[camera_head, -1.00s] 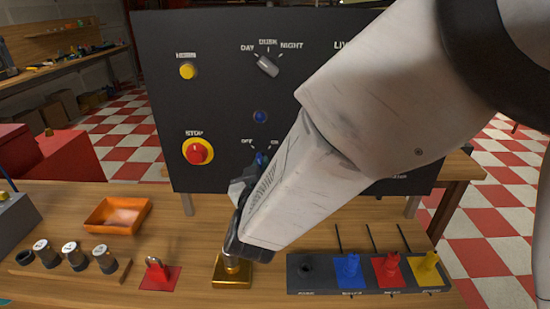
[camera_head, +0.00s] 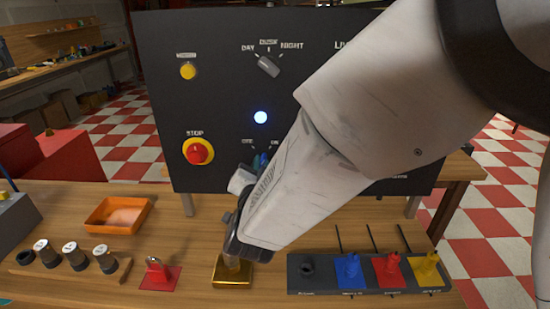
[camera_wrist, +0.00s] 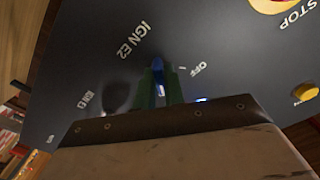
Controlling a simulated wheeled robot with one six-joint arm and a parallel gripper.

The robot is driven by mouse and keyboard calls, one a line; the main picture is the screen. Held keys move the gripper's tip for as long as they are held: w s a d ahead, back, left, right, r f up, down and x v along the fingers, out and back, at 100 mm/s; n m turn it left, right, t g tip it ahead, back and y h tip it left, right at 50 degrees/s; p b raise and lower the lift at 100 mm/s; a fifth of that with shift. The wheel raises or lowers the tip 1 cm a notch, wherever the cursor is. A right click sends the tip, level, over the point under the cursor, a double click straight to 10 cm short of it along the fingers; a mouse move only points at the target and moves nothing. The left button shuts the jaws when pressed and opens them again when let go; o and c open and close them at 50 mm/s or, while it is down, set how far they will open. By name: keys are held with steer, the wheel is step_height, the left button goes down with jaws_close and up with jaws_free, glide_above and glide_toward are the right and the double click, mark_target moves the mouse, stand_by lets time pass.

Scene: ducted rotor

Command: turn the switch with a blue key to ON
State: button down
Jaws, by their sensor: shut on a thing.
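The switch with the blue key (camera_wrist: 159,91) is on the dark panel (camera_head: 330,100), between OFF and ON marks. My gripper (camera_wrist: 163,88) is shut on the blue key, its two fingers on either side of it. In the head view my gripper (camera_head: 252,172) is at the panel below the blue lamp (camera_head: 260,117), and it hides most of the switch. The lamp is lit bright. In the wrist view the OFF label lies right of the key and IGN E2 lies left. The key's exact angle is hard to tell.
The panel also carries a red STOP button (camera_head: 198,151), a yellow button (camera_head: 188,71) and a DAY/DUSK/NIGHT selector (camera_head: 267,65).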

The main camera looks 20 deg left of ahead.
steer(key=shift+m, duration=0.7)
steer(key=c, duration=1.5)
jaws_free()
steer(key=v, duration=0.7)
steer(key=shift+s+d, duration=0.15)
steer(key=shift+s, duration=0.25)
